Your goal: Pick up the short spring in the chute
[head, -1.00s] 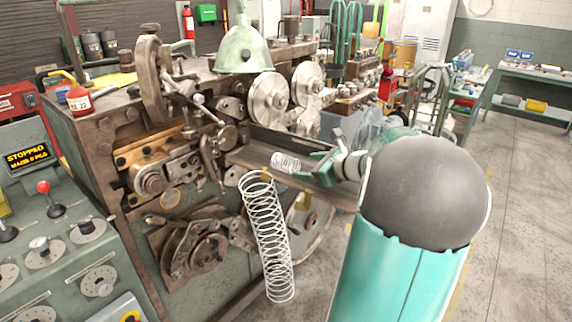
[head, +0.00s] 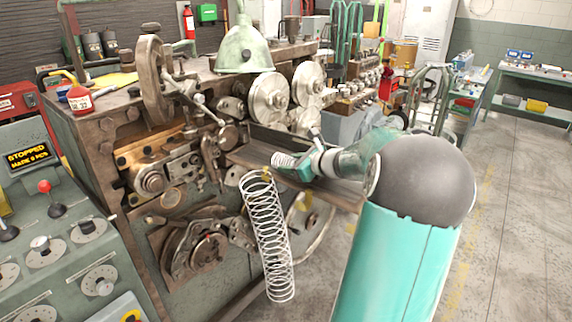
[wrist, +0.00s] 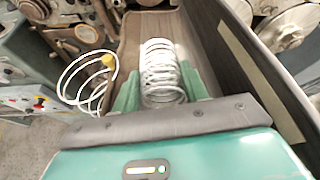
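The short spring (wrist: 160,72) is a white coil lying in the brown chute (wrist: 203,48). In the wrist view it sits between the two green fingers of my gripper (wrist: 160,88), one finger on each side. The fingers look apart; I cannot tell whether they touch the coil. In the head view my gripper (head: 299,167) is down at the chute, and the short spring (head: 283,160) shows only in part, its right end hidden by the gripper. A long white spring (head: 267,235) hangs from a yellow hook below the chute's front edge.
The long spring's upper loops (wrist: 85,80) stand close left of my gripper in the wrist view. The chute's dark side wall (wrist: 240,70) rises close on the right. The coiler machine (head: 150,180) with its gears is left of the chute. A control panel (head: 60,250) reads STOPPED.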

